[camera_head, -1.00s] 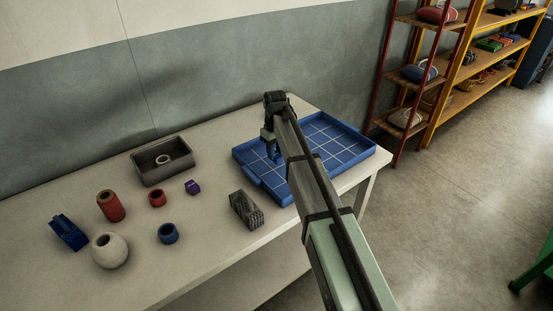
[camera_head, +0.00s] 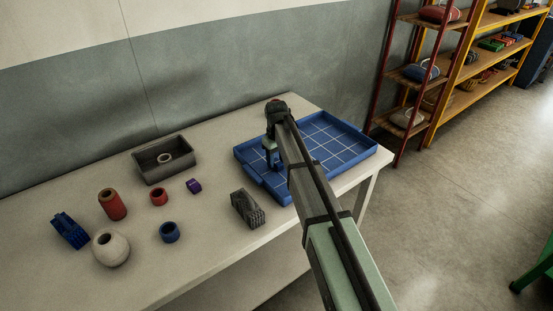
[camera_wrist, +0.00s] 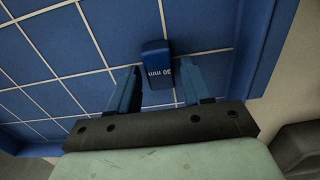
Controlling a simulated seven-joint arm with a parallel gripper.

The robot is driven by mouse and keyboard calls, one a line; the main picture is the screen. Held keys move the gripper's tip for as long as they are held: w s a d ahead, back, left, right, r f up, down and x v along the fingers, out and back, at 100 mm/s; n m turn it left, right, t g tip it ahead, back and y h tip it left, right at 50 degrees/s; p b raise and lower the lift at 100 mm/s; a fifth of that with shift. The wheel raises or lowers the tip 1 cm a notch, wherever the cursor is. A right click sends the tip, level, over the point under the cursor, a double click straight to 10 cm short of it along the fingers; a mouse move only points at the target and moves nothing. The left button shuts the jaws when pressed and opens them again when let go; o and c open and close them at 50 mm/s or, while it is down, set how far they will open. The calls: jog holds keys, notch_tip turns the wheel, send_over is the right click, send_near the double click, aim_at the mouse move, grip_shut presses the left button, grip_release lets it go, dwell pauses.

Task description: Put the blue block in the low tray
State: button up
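The blue block (camera_wrist: 154,57) shows in the wrist view. It lies on the gridded floor of the low blue tray (camera_wrist: 70,55), just beyond and between my fingertips. My gripper (camera_wrist: 160,78) is open, with its two blue fingers apart and a visible gap to the block. In the head view the blue tray (camera_head: 335,140) is at the right end of the table. My gripper (camera_head: 270,160) hangs over its left part, pointing down. The block cannot be made out there, behind my arm and fingers.
A grey box (camera_head: 152,172) holds a pale ring (camera_head: 164,158). Left of the tray stand a dark grey ribbed block (camera_head: 247,209), a purple cube (camera_head: 194,186), a red ring (camera_head: 159,197), a blue ring (camera_head: 170,232), a red cylinder (camera_head: 112,204), a pale vase (camera_head: 111,249) and a blue angular piece (camera_head: 70,230).

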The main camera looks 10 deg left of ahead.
aim_at(277, 161)
jog(key=shift+o, duration=0.5)
jog(key=shift+r, duration=0.1)
notch_tip(277, 161, up, 12)
dwell(0.4)
dwell(0.3)
